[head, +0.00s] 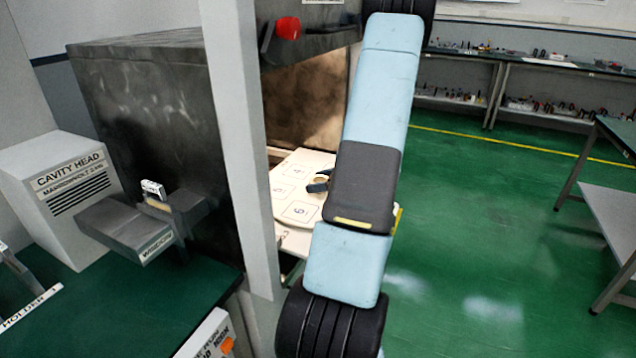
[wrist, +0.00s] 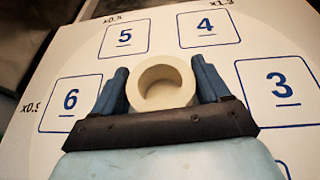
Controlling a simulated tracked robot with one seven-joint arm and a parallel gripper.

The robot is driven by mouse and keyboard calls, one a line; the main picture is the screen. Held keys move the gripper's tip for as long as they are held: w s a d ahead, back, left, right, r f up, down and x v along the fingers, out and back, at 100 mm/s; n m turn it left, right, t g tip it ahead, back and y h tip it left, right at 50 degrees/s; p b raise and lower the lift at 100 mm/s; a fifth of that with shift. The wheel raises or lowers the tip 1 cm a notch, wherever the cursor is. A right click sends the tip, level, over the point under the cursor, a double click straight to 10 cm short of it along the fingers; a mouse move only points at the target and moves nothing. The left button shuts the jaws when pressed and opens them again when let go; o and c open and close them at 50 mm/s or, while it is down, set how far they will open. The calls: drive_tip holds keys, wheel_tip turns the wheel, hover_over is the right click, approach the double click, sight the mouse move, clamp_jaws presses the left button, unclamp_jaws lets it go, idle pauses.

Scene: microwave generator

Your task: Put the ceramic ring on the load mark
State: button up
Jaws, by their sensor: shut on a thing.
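The ceramic ring (wrist: 179,72) is a thick cream ring with a round hole. In the wrist view it sits between the two blue fingers of my gripper (wrist: 162,88), which are shut on it. Under it is a white plate (wrist: 262,45) with numbered squares; 3, 4, 5 and 6 show. The ring lies between squares 5 and 4, nearer the middle. I cannot tell whether it touches the plate. In the head view the plate (head: 283,215) is inside the dark chamber, and my gripper (head: 319,182) is over it, partly hidden by my arm. No mark labelled load shows.
A pale upright post (head: 238,140) stands left of the chamber opening. A red knob (head: 288,28) is above it. A grey box labelled cavity head (head: 62,190) stands on the green bench (head: 120,315) at left.

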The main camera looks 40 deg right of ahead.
drive_tip(key=shift+f, duration=0.1)
drive_tip(key=o, duration=1.1)
drive_tip(key=v, duration=1.2)
